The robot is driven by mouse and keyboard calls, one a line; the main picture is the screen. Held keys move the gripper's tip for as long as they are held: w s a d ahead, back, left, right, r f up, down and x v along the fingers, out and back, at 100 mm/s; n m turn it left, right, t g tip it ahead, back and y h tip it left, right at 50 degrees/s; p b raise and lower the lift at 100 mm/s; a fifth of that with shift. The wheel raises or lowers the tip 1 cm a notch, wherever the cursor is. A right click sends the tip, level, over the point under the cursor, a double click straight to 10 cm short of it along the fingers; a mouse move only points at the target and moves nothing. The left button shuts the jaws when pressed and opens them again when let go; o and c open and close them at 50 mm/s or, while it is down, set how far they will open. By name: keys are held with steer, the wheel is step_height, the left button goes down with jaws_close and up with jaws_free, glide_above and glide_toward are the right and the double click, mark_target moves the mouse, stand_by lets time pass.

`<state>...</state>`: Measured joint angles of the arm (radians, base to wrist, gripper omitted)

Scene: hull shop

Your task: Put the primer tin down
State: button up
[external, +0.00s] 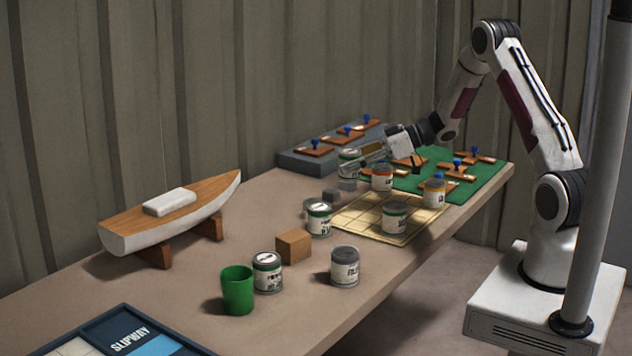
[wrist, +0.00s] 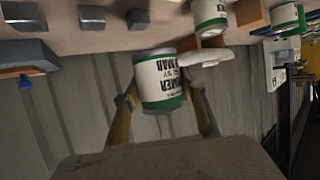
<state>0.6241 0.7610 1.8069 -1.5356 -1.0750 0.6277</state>
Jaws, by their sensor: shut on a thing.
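The primer tin, a white-labelled tin with green bands, shows in the external view (external: 349,164) near the back of the bench and in the wrist view (wrist: 160,80). My gripper (external: 352,166) reaches in from the right and is shut on it. In the wrist view the fingers (wrist: 163,103) lie on either side of the tin, and part of its label lettering shows. I cannot tell whether the tin's base touches the bench or hangs just above it. Other green-banded tins stand at the left of the yellow grid board (external: 319,220) and on it (external: 395,218).
A model boat (external: 170,212) occupies the left; bare bench (external: 265,205) lies between.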

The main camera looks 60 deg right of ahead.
mark_target(349, 151)
steer(key=shift+r, duration=0.1)
stand_by(0.3)
steer(key=shift+r, duration=1.7)
steer(key=shift+w+a+r, duration=0.1)
steer(key=shift+a+r, duration=0.05)
steer(key=shift+r, duration=0.65)
steer(key=w+a+n+g+y, duration=0.1)
steer(key=w+a, duration=0.3)
steer(key=a, duration=0.6)
steer(key=w+a+n+g+y, duration=0.1)
steer(key=w+a, duration=0.3)
steer(key=a, duration=0.5)
steer(key=w+a+n+g+y, duration=0.15)
steer(key=w+a, duration=0.35)
steer(key=a, duration=0.5)
steer(key=s+a+n+g+y, duration=0.1)
steer(key=s+a+n+g, duration=0.2)
steer(key=a, duration=2.8)
steer(key=shift+t, duration=0.45)
steer(key=shift+s+d+f, duration=0.1)
steer(key=shift+f, duration=2.6)
